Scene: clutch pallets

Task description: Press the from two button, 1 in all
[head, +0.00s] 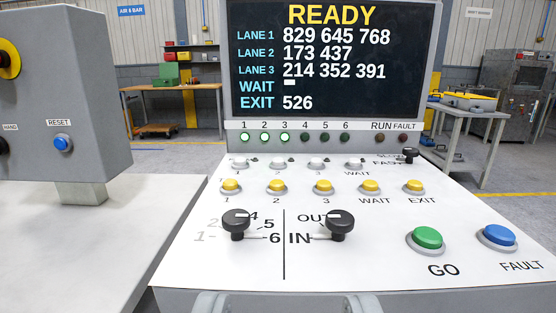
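The sloping white console has two button rows without a legible "from" label. The far row has pale buttons marked 1, 2, 3 and WAIT; its number 2 button (277,162) is second from the left. The nearer row has yellow buttons marked 1, 2, 3, WAIT and EXIT; its number 2 button (277,186) lies just in front of the pale one. Both 2 buttons are unobstructed. A pale grey part at the bottom edge, seemingly my gripper (286,302), is cut off, well short of both rows.
The screen (335,60) reads READY, with lamps 1, 2 and 3 lit below. Two black selector knobs (236,222) (340,224), a green GO button (428,239) and a blue FAULT button (497,235) are nearer. A grey RESET box (75,95) stands left.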

